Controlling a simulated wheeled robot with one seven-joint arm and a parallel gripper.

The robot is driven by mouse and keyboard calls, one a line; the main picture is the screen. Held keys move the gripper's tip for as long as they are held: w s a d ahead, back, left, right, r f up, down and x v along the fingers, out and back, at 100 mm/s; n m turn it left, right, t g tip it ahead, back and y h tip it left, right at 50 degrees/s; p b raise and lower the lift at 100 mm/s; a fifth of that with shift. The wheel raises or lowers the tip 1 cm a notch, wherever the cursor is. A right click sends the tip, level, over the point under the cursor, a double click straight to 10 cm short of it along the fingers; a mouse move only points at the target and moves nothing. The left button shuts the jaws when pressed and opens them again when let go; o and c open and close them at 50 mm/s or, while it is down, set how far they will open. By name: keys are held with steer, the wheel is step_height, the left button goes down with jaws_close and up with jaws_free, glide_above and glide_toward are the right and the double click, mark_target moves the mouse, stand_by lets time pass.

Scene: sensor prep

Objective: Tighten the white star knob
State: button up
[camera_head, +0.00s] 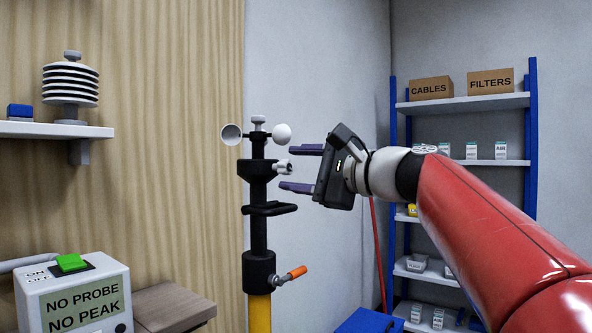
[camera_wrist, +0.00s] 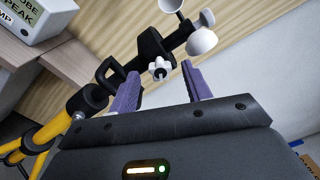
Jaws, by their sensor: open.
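The white star knob (camera_head: 283,167) sticks out from the right side of a black collar (camera_head: 257,170) on an upright post. In the wrist view the white star knob (camera_wrist: 160,68) shows ahead of the fingers, between their tips. My gripper (camera_head: 300,168) points left at the knob from the right. Its two purple fingers are apart, one above and one below the knob's height, with nothing held. In the wrist view my gripper (camera_wrist: 163,82) also shows open and empty. Whether a finger touches the knob is unclear; a gap seems to remain.
White cups (camera_head: 282,134) top the post above the collar. A black loop handle (camera_head: 268,209) and an orange-handled lever (camera_head: 290,275) sit lower on it. A control box (camera_head: 75,295) stands at lower left. Blue-framed shelves (camera_head: 533,140) stand behind my arm at right.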

steer(key=b+v, duration=0.1)
steer(key=v, duration=0.6)
steer(key=shift+d, duration=0.1)
steer(key=s+d+f+n+g+h, duration=0.2)
steer(key=s+f+n+h, duration=0.2)
steer(key=f, duration=1.1)
steer(key=s+d+f+n+g+h, duration=0.2)
steer(key=s+f, duration=0.7)
steer(key=f, duration=0.5)
steer(key=s+d+f+n+g+h, duration=0.2)
steer(key=s+f+n+h, duration=0.4)
steer(key=f, duration=0.9)
steer(key=shift+s+d+f+h, duration=0.35)
steer(key=shift+s+d+h, duration=0.45)
steer(key=shift+h, duration=0.3)
steer(key=shift+w, duration=0.1)
steer(key=shift+c, duration=0.3)
